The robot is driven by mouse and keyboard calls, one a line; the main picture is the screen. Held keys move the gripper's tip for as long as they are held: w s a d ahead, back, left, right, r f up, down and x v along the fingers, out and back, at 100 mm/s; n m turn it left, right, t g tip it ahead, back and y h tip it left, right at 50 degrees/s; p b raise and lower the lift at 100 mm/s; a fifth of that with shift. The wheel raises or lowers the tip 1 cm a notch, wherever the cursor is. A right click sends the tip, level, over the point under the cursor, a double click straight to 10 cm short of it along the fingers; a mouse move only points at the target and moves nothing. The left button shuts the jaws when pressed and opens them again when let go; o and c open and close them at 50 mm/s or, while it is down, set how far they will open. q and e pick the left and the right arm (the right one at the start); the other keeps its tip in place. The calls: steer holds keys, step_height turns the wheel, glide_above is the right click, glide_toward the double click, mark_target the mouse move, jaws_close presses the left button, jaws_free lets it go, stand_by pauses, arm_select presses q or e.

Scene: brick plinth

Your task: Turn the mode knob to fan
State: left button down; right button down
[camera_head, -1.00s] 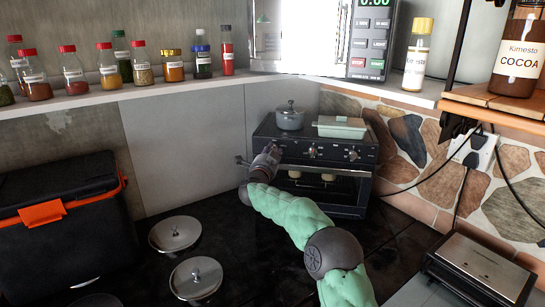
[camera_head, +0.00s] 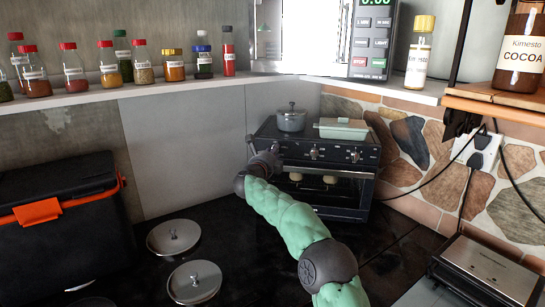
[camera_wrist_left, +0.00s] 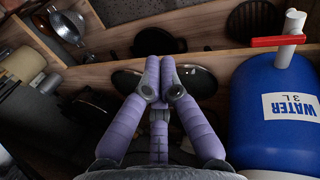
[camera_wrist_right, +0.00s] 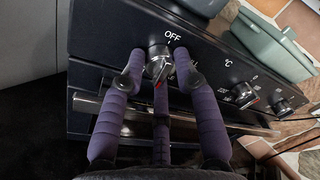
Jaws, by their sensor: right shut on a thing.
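The mode knob (camera_wrist_right: 158,65) is the leftmost knob on the black toaster oven (camera_head: 340,193). It is silver with a red mark, and the word OFF is printed above it in the right wrist view. The red mark faces the lower side of that picture; the other setting labels are partly hidden, and I cannot read which one it points to. My right gripper (camera_wrist_right: 158,70) is shut on the knob, one purple finger on each side. In the head view the right gripper (camera_head: 266,160) covers the knob. My left gripper (camera_wrist_left: 168,68) is shut and empty.
Two more knobs (camera_wrist_right: 243,95) (camera_wrist_right: 283,105) sit right of the mode knob. A pot (camera_head: 291,118) and a pale green dish (camera_head: 342,129) stand on the oven. Pot lids (camera_head: 174,237) lie left of my right arm. The left wrist view shows a blue water container (camera_wrist_left: 280,110).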

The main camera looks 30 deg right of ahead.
steer(key=m+b, duration=0.1)
steer(key=m, duration=0.3)
steer(key=shift+f+y, duration=0.1)
steer(key=shift+y, duration=0.2)
steer(key=shift+m+g+b, duration=0.3)
steer(key=shift+m+b, duration=0.1)
steer(key=shift+m, duration=0.9)
steer(key=shift+f, duration=0.2)
steer(key=c, duration=0.9)
jaws_free()
steer(key=shift+d+r, duration=0.1)
steer(key=shift+c, duration=0.2)
steer(key=shift+s+r, duration=0.1)
steer(key=shift+r, duration=0.05)
steer(key=v, duration=1.2)
